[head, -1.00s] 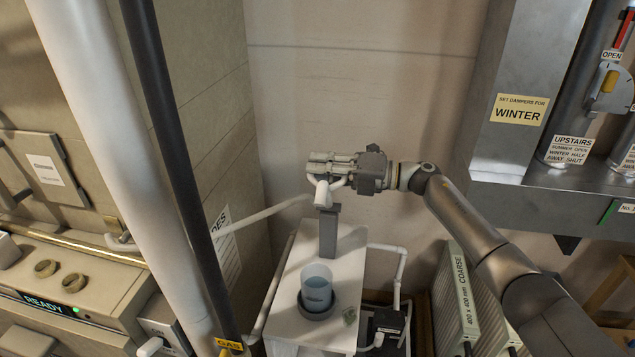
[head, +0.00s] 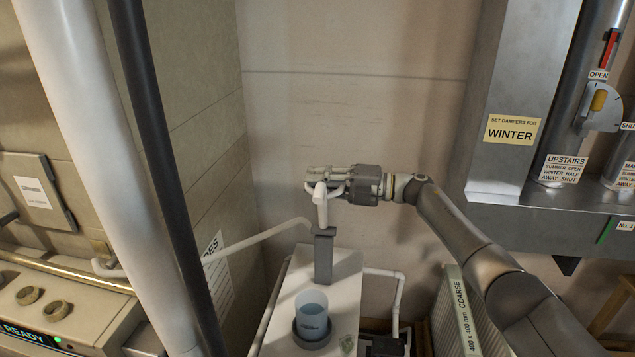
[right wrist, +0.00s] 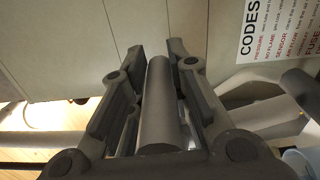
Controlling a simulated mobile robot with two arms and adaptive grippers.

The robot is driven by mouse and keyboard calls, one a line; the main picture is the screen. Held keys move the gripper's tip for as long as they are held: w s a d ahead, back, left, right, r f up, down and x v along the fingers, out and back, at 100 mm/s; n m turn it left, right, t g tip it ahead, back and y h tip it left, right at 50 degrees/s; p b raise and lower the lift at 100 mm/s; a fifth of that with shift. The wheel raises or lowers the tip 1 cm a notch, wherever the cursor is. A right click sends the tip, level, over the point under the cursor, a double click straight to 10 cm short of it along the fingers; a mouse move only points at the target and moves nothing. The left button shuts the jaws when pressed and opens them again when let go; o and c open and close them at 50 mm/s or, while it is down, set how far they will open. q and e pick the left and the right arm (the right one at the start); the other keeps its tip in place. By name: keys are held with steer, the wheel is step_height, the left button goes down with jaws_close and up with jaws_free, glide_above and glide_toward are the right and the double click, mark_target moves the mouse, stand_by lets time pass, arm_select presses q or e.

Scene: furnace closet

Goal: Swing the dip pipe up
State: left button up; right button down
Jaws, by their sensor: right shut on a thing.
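The dip pipe (head: 320,207) is a short white pipe at the top of a grey post (head: 323,258); in the head view its visible length runs close to upright. My right gripper (head: 318,178) is at the pipe's upper part, its fingers shut on it and partly covering it. In the right wrist view a grey-looking round bar, the pipe (right wrist: 158,105), lies between the two fingers. A clear bluish cup (head: 311,310) stands in a dark ring on the white housing below, in front of the post. My left gripper is not in view.
A pale hose (head: 255,238) runs left from near the post. A thick white pipe (head: 105,170) and a black gas pipe (head: 160,150) stand on the left. Grey ducts (head: 510,90) and a filter pack (head: 455,315) are on the right. The back wall above the gripper is clear.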

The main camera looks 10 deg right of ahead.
steer(key=c, duration=1.3)
jaws_free()
steer(key=v, duration=1.2)
